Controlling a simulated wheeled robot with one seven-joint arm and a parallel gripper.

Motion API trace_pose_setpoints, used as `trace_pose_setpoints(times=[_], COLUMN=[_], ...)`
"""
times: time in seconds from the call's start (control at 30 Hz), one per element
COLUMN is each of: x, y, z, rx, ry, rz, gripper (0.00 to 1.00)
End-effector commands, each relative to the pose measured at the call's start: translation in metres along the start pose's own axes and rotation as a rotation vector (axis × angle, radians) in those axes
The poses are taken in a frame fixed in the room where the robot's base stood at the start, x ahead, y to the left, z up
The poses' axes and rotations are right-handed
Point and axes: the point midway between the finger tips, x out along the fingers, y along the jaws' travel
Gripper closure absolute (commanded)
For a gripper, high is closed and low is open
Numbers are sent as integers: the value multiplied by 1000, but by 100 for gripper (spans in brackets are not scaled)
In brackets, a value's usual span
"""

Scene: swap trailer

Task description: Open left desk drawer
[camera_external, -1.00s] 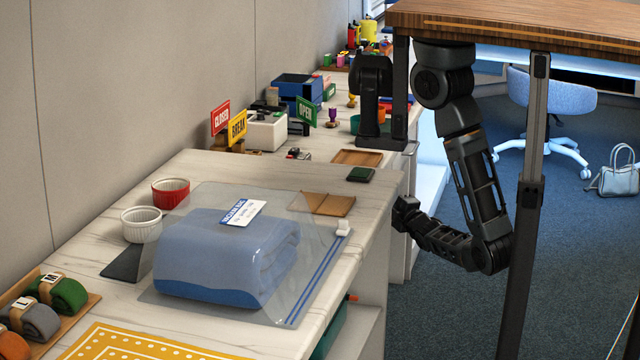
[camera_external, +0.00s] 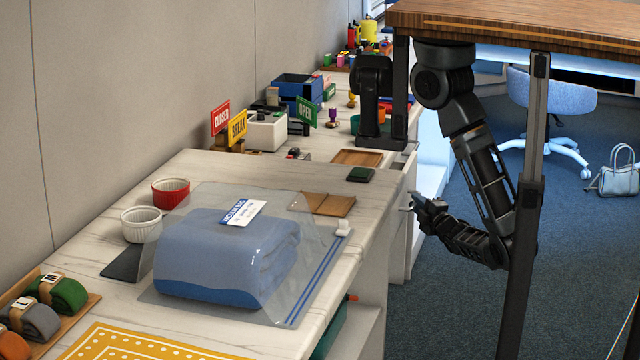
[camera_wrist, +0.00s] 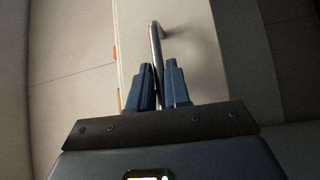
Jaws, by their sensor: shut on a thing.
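The left desk drawer has a pale front (camera_wrist: 190,40) with a curved metal bar handle (camera_wrist: 157,52) in the wrist view. My gripper (camera_wrist: 162,72) is shut on the handle, with its two dark blue fingers on either side of the bar. In the external view my gripper (camera_external: 416,201) is at the right side of the marble-topped desk. A pale drawer front (camera_external: 411,178) stands a little out from the desk there. The drawer's inside is not visible, and the desk corner hides part of the front.
The desk top (camera_external: 375,195) carries a bagged blue towel (camera_external: 225,260), a dark green pad (camera_external: 361,174) and a wooden tray (camera_external: 358,157). A table leg (camera_external: 530,190) stands right of my arm. Carpet (camera_external: 440,310) is open, with a chair (camera_external: 553,95) further back.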

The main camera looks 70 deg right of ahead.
Motion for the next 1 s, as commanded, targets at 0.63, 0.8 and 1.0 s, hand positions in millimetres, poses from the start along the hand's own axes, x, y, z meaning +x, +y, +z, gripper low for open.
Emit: trace_pose_setpoints(times=[0.63, 0.8, 1.0], x=[-79, -80, -79], y=[19, 20, 20], z=[78, 79, 78], rx=[1, 1, 1], ry=[0, 1, 1], rz=[-2, -1, -2], gripper=[100, 100, 82])
